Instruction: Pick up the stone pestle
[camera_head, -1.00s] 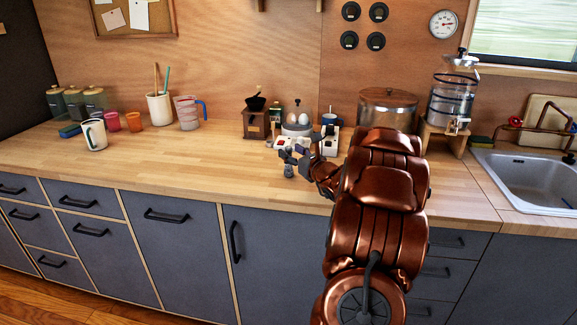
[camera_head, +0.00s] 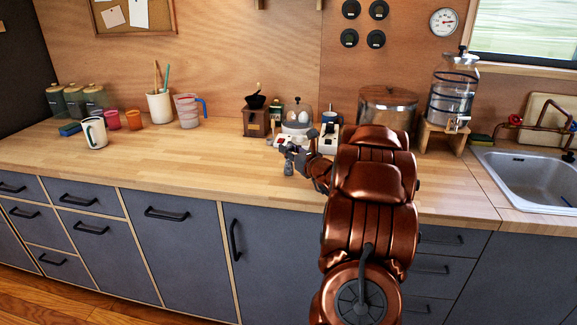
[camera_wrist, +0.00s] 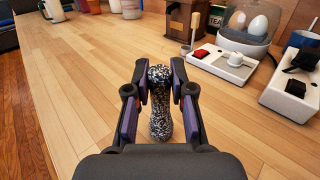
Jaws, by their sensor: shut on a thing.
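The stone pestle (camera_wrist: 160,122) is speckled black and white, with a rounded knob at its top. It stands upright on the wooden counter in the wrist view, and its lower part shows below my gripper in the head view (camera_head: 289,169). My gripper (camera_wrist: 160,80) is shut on the pestle near its knob, one finger on each side. In the head view my gripper (camera_head: 288,150) is small and partly merges with the things behind it. I cannot tell whether the pestle's base touches the counter.
An egg cooker (camera_wrist: 244,28) with eggs under a clear dome stands behind to the right. A coffee grinder (camera_head: 255,121) stands behind. The counter to the left (camera_head: 190,157) is clear.

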